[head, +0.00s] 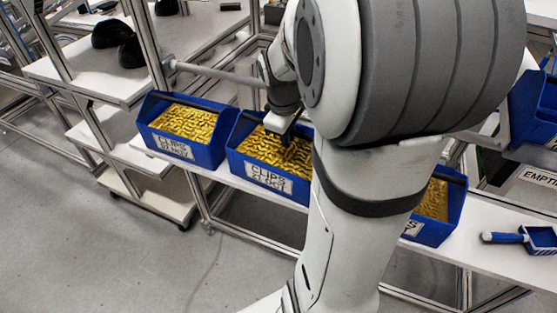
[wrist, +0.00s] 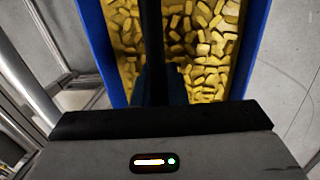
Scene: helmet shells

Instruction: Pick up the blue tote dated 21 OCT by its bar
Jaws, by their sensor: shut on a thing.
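The middle blue tote (head: 233,160) stands on the white shelf, full of yellow clips (head: 262,147). Its label (head: 268,178) reads CLIPS, with a small date line that looks like 21 OCT. My gripper (head: 286,138) is over this tote and shut on its dark bar, though the grip itself is mostly hidden. In the wrist view, the blue tote walls (wrist: 246,50) flank the clips (wrist: 205,45), and a dark upright shape (wrist: 151,45) runs down to my gripper (wrist: 158,95). My arm hides the tote's right side.
Another blue tote of clips (head: 205,155) stands close on the left, its date unclear. A third tote (head: 438,228) is partly behind my arm on the right. A blue scoop (head: 503,238) lies farther right. Dark helmet shells (head: 112,33) sit at upper left. Metal frame posts (head: 148,45) stand nearby.

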